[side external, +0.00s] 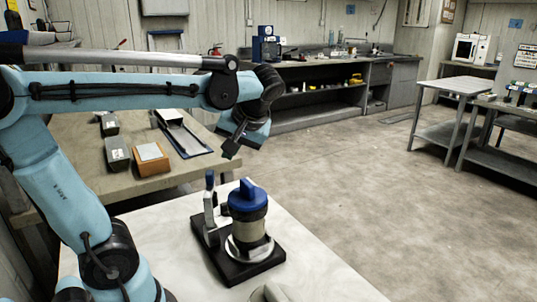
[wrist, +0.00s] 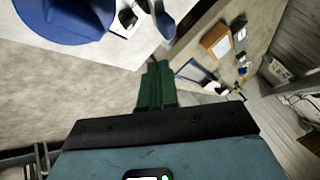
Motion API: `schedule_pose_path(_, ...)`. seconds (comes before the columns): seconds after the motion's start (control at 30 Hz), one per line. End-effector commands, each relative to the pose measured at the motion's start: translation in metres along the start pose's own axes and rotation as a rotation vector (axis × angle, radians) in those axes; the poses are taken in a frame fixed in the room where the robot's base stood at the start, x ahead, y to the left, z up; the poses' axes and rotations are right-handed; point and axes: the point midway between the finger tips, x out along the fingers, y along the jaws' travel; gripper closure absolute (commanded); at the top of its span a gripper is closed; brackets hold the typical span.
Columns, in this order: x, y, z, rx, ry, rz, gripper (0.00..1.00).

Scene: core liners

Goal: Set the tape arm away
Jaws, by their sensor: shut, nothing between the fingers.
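On the white bench a black base (side external: 231,262) carries an upright pale cylinder with a blue cap (side external: 247,198); the cap also shows large at the top left of the wrist view (wrist: 62,22).
A second table (side external: 75,150) behind the bench holds grey boxes (side external: 117,152), an orange-sided block (side external: 151,158) and a long tray (side external: 184,138). The white bench (side external: 320,270) is clear right of the base. A rounded pale object (side external: 270,293) shows at its front edge.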

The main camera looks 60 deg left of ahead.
Motion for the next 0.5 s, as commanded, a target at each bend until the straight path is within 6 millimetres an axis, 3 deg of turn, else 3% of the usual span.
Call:
schedule_pose_path(0.2, -0.038, 0.003, -0.004, 0.002, 0.000, 0.001, 1.00)
schedule_pose_path(0.5, -0.054, 0.004, -0.005, 0.000, -0.001, 0.000, 1.00)
